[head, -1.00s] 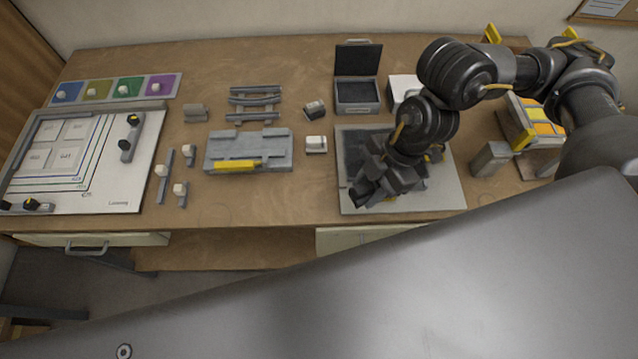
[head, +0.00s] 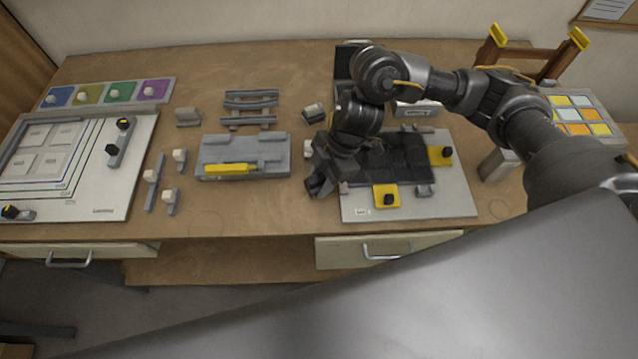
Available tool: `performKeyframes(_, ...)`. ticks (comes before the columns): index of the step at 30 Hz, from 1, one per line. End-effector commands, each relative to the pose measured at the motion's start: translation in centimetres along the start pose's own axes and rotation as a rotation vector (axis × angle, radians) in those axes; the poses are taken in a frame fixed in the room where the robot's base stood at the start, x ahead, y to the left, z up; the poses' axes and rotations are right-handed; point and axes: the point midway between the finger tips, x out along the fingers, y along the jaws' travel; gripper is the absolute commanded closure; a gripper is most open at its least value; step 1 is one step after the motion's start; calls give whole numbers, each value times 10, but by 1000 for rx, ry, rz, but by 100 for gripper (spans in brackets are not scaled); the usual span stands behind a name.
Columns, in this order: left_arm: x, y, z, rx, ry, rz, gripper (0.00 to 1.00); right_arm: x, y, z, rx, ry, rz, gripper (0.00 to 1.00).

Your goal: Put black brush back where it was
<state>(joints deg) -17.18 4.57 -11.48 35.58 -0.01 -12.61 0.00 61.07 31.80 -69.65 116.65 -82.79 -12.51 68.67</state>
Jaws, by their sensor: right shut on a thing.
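My right gripper (head: 322,182) points down at the left edge of the pale board (head: 440,205) on the table. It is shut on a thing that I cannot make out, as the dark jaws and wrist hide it. I cannot pick out the black brush for certain. A dark panel (head: 405,160) lies on the pale board, with yellow pieces with black knobs (head: 387,197) at its edge. A grey rack with bars (head: 250,107) stands at the back middle. A grey tray (head: 270,160) with a yellow bar (head: 230,168) is left of my gripper. My left gripper is out of view.
Small grey holders with white knobs (head: 151,185) stand left of the tray. A framed board (head: 95,190) lies at the far left, with a colour strip (head: 108,93) behind it. A colour palette (head: 575,113) is at the right. Bare table shows in front of the grey tray.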

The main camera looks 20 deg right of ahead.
Motion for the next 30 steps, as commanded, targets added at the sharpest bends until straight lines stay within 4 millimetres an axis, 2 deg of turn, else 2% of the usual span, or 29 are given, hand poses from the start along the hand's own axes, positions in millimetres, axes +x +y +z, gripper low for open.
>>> performKeyframes(4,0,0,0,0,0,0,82,6,3,0,1,0,-1,81)
performKeyframes(9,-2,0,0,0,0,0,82,28,4,9,3,1,-2,81)
performKeyframes(12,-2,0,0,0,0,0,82,34,5,12,1,0,-1,81)
performKeyframes(24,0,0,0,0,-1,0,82,39,5,14,1,0,0,81)
performKeyframes(25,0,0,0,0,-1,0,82,38,5,13,0,0,1,59)
performKeyframes(29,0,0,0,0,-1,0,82,38,5,13,0,0,0,42)
performKeyframes(30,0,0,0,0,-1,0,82,38,5,13,0,0,0,41)
